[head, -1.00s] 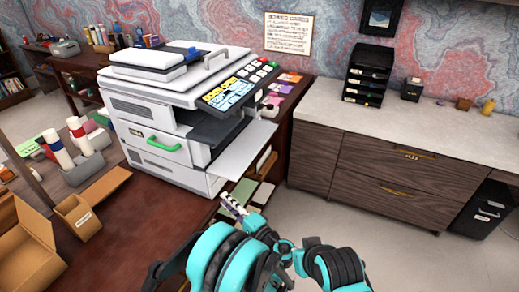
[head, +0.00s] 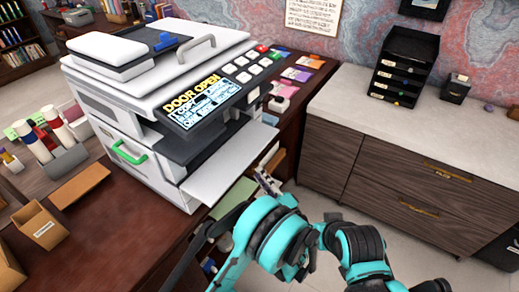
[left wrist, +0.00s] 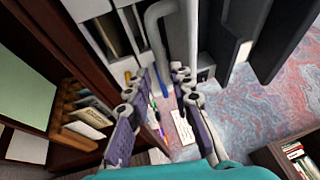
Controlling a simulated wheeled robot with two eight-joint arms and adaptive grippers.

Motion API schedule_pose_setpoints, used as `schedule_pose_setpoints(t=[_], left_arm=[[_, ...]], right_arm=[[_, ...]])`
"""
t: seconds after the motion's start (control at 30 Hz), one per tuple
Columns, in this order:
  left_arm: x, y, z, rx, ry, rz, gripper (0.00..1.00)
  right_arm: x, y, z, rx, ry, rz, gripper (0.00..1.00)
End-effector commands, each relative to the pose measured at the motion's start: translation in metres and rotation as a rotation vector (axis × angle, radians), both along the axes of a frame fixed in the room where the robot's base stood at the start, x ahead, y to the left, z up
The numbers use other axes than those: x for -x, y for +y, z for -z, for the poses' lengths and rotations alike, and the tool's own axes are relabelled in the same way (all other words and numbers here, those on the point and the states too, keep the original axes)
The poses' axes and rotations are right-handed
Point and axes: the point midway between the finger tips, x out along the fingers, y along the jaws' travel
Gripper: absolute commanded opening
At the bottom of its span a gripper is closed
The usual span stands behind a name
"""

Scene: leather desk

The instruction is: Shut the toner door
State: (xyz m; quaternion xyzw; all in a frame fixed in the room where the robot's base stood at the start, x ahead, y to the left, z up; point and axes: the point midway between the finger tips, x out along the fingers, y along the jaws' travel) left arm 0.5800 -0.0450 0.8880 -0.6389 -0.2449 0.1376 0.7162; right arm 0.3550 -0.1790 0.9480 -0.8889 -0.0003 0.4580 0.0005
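The white copier (head: 150,90) stands on the dark desk, and its screen (head: 195,100) reads "DOOR OPEN". A pale flat panel (head: 235,165) sticks out from its right side below a dark opening; I cannot tell for sure whether this is the toner door. A green handle (head: 128,155) is on the copier's front face, which looks closed. My left gripper (head: 268,182) is just beyond the panel's lower right edge, low and apart from it in the picture. In the left wrist view the left gripper's fingers (left wrist: 160,78) are spread and empty. My right gripper is not seen.
A pale counter with wooden drawers (head: 400,170) stands at the right, with a black letter tray (head: 405,65) on it. Open cardboard boxes (head: 38,225) and toner bottles (head: 65,120) are at the left. Shelves with papers (left wrist: 85,120) show below the desk.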

Motion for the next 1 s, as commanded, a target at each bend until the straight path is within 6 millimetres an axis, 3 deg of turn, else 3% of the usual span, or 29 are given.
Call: schedule_pose_setpoints(t=[0.17,0.5,0.9,1.0], left_arm=[[-0.012,0.009,-0.002,0.0,0.0,-0.003,0.22],[-0.057,0.035,-0.01,0.001,0.001,-0.002,0.22],[-0.066,0.04,-0.014,0.001,0.001,0.0,0.22],[-0.066,0.04,-0.014,0.001,0.001,0.0,0.0]], right_arm=[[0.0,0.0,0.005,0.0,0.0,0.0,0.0],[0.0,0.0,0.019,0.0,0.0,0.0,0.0],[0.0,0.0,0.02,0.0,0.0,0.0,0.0],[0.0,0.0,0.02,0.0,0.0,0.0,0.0]])
